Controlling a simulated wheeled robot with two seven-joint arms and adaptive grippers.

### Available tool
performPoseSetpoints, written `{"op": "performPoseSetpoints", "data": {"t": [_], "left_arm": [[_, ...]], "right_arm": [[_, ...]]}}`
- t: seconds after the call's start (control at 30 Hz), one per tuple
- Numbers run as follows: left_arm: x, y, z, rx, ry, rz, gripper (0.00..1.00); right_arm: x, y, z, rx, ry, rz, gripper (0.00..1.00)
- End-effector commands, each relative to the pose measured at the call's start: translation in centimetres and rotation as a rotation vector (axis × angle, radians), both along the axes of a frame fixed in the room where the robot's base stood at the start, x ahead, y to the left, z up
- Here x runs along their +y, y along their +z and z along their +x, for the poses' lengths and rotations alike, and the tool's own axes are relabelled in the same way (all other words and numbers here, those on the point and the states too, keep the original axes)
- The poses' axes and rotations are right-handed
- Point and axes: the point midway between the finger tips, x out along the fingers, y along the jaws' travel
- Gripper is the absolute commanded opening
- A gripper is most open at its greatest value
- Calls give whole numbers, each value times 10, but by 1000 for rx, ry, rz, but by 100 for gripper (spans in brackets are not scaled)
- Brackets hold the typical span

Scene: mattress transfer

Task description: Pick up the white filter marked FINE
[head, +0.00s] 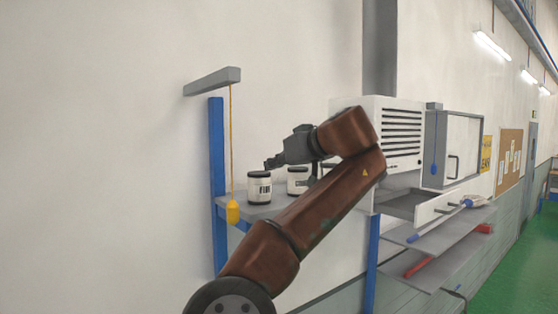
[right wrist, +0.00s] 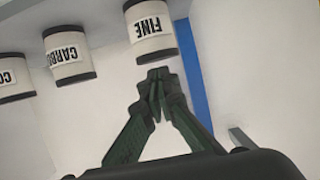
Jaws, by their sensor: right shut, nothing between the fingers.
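The white filter marked FINE (head: 259,189) stands upright on a grey shelf, near its left end, with dark bands at top and bottom. It also shows at the upper middle of the right wrist view (right wrist: 152,37). My right gripper (head: 268,164) is shut and empty, close to the top of the FINE filter in the head view. In the right wrist view its fingertips (right wrist: 158,75) meet just below the filter's image, with a small gap seen between them. A second white filter, marked CARBO with the rest unclear (right wrist: 67,57), stands beside it. My left gripper is out of view.
A third filter (right wrist: 13,79) is cut off at the wrist view's left edge. A yellow weight (head: 232,211) hangs on a cord left of the FINE filter, beside a blue post (head: 217,165). A white louvred cabinet (head: 402,135) stands to the right.

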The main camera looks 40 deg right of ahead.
Motion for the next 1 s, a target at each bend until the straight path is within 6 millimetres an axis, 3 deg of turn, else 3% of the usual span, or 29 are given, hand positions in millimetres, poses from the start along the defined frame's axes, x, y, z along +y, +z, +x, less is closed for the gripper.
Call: {"op": "performPoseSetpoints", "data": {"t": [0.1,0.3,0.53,0.9,1.0], "left_arm": [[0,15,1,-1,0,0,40],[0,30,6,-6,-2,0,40],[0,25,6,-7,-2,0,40],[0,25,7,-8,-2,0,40],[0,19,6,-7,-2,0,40]], "right_arm": [[-3,2,27,5,1,-1,0],[-6,2,59,2,2,0,0],[-4,-16,57,1,3,0,0],[-4,-22,58,11,4,3,0],[-4,-23,48,10,3,3,0]]}}
